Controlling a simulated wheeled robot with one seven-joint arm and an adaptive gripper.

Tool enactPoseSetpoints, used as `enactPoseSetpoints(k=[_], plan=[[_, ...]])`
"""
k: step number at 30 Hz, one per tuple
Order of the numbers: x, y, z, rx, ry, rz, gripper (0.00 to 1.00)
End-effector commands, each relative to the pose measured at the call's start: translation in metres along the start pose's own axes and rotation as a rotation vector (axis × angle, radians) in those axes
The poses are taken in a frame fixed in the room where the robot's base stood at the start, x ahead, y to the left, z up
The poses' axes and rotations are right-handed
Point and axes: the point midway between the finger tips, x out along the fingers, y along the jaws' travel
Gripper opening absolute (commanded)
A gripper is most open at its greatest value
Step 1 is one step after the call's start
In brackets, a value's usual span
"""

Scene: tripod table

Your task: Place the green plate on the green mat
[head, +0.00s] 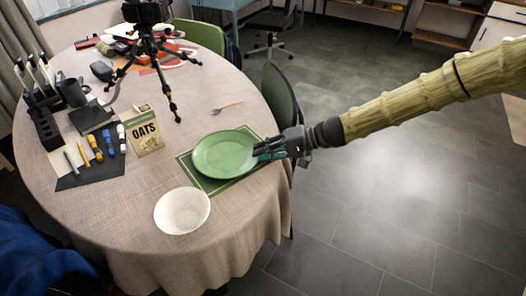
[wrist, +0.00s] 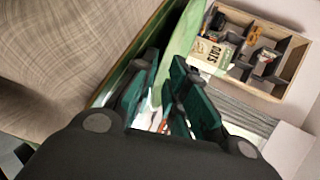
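The green plate (head: 224,154) is over the green mat (head: 211,187) near the table's right edge, close to centred on it. I cannot tell whether the plate rests flat on the mat or sits slightly above it. My gripper (head: 263,150) is at the plate's right rim. In the wrist view my gripper (wrist: 164,62) has its two dark green fingers close together with a light green strip of the plate (wrist: 187,32) between the tips, and it looks shut on the rim. A darker green strip along the tablecloth appears to be the mat (wrist: 122,73).
A white bowl (head: 182,213) stands in front of the mat, and an OATS packet (head: 145,138) to its left. A fork (head: 227,105) lies behind the plate. A black tripod (head: 158,45) stands farther back. A green chair (head: 281,98) is beside the table. A compartmented wooden box (wrist: 283,85) shows in the wrist view.

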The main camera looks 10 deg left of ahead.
Motion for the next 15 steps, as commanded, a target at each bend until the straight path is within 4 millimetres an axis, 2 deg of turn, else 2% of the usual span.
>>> enactPoseSetpoints(k=[5, 15], plan=[[-0.014, -0.001, -0.001, 0.000, 0.002, -0.001, 0.14], [-0.074, 0.000, -0.001, -0.001, 0.003, -0.001, 0.14]])
